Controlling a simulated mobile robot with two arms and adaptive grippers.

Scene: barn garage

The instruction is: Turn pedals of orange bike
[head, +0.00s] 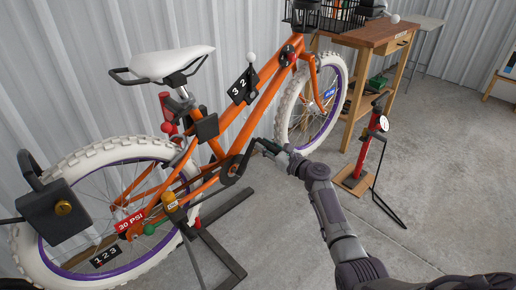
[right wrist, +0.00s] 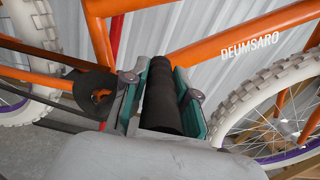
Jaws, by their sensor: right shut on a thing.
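The orange bike (head: 262,103) stands on a dark stand by the wall, with its white seat and thick white tyres. Its crank (head: 231,170) is low in the middle of the frame. My right gripper (head: 268,147) reaches in from the lower right to the pedal end of the crank. In the right wrist view, the teal pads of my right gripper (right wrist: 161,82) are shut on a black cylindrical pedal (right wrist: 160,100). The crank's dark disc (right wrist: 92,94) shows to its left. The far pedal is not clearly visible. My left gripper is not in view.
A large padlock (head: 52,211) hangs at the rear wheel. A red floor pump (head: 369,150) stands right of my arm, with its hose on the floor. A wooden workbench (head: 376,36) is behind it. The concrete floor at right is open.

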